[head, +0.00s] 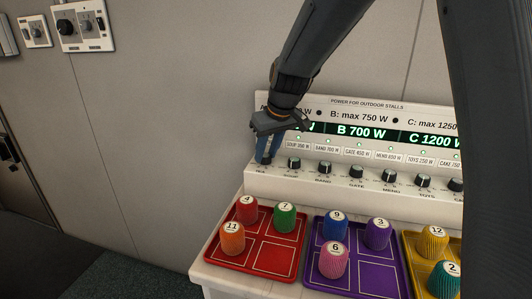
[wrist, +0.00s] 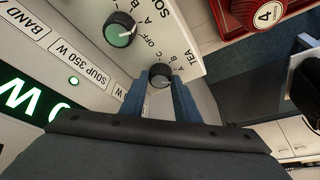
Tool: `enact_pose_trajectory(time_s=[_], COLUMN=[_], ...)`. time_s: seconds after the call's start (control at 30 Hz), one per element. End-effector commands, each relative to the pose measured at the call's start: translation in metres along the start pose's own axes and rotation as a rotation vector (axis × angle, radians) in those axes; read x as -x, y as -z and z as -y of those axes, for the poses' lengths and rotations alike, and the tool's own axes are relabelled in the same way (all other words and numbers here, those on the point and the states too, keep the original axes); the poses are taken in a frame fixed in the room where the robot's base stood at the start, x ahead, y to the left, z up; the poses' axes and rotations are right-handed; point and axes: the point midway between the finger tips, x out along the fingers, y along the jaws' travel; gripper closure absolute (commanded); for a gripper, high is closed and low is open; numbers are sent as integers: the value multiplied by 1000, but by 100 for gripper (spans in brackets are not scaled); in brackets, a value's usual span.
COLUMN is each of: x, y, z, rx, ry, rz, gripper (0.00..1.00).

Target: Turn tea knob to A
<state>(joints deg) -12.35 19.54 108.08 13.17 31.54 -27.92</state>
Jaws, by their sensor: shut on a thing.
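The tea knob (wrist: 160,73) is a small dark round knob at the end of the white panel, near the printed word TEA, in the wrist view. My gripper (wrist: 159,84) is shut on it, with one blue finger on each side. Small position letters are printed near the knob, but I cannot tell which one its pointer faces. In the head view my gripper (head: 264,158) reaches down to the left end of the power panel (head: 350,191), and its fingers hide the tea knob there.
The soup knob (head: 294,163) stands close beside my gripper, and further knobs run to the right. Above them are green displays (head: 362,132). Below stand a red tray (head: 242,264) and a purple tray (head: 345,282) with numbered pegs.

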Motion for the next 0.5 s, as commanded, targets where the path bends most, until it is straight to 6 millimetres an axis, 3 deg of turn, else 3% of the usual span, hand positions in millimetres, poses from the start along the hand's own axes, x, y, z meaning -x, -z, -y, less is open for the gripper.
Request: enact_pose_trajectory(time_s=[0.5], x=[-1], y=[0], z=[-2], rx=[216], ry=[89], rz=[0], gripper=[94])
